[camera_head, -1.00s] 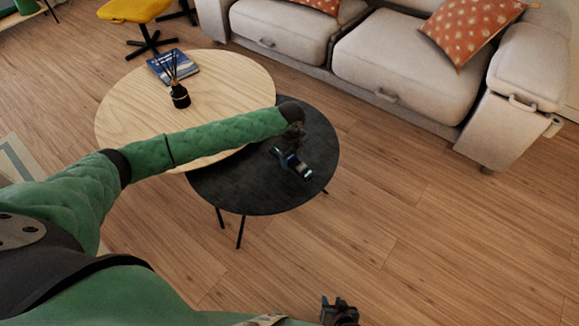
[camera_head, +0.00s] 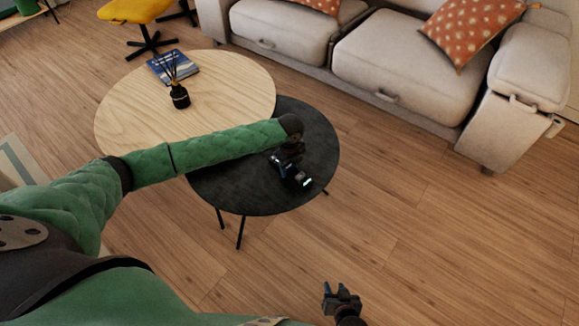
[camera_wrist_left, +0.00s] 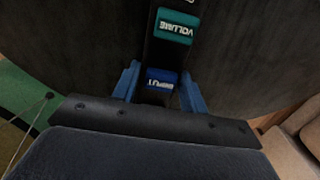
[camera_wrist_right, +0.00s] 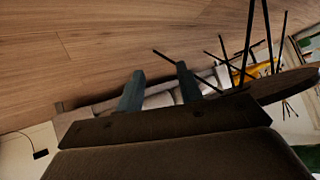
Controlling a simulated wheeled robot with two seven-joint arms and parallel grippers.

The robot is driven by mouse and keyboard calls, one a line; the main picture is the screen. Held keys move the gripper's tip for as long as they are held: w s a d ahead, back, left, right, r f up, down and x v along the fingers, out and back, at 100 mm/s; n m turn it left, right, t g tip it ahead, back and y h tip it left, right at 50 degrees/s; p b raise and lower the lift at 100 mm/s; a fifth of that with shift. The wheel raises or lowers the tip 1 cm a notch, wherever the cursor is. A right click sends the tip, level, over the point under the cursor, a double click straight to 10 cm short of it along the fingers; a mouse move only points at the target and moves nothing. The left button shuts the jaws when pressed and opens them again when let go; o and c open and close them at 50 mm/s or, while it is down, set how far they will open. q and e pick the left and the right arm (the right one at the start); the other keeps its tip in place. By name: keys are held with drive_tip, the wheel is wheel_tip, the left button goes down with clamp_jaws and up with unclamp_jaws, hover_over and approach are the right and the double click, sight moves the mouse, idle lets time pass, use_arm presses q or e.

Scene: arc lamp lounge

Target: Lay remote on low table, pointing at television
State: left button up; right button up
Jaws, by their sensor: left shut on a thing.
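A dark remote (camera_wrist_left: 177,55) with teal and blue buttons lies between the fingers of my left gripper (camera_wrist_left: 160,88), which is shut on it. In the head view my left gripper (camera_head: 287,166) and the remote are over the black round low table (camera_head: 235,195); a lit spot shows at the remote's near end. I cannot tell whether the remote touches the tabletop. My right gripper (camera_head: 341,294) is empty, over the floor at the bottom of the head view; its fingers stand apart in the right wrist view (camera_wrist_right: 160,88). I cannot make out a television.
A higher-looking round wooden table (camera_head: 130,110) overlaps the black one, with a reed diffuser (camera_head: 180,97) and a blue book (camera_head: 174,66) on it. A beige sofa (camera_head: 400,75) stands behind. A yellow chair (camera_head: 135,10) is at upper left. Floor at right is clear.

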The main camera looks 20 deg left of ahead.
drive_tip(key=shift+s+f, duration=0.3)
use_arm(q)
drive_tip(key=o, duration=1.1)
use_arm(e)
drive_tip(key=shift+d+f, duration=0.1)
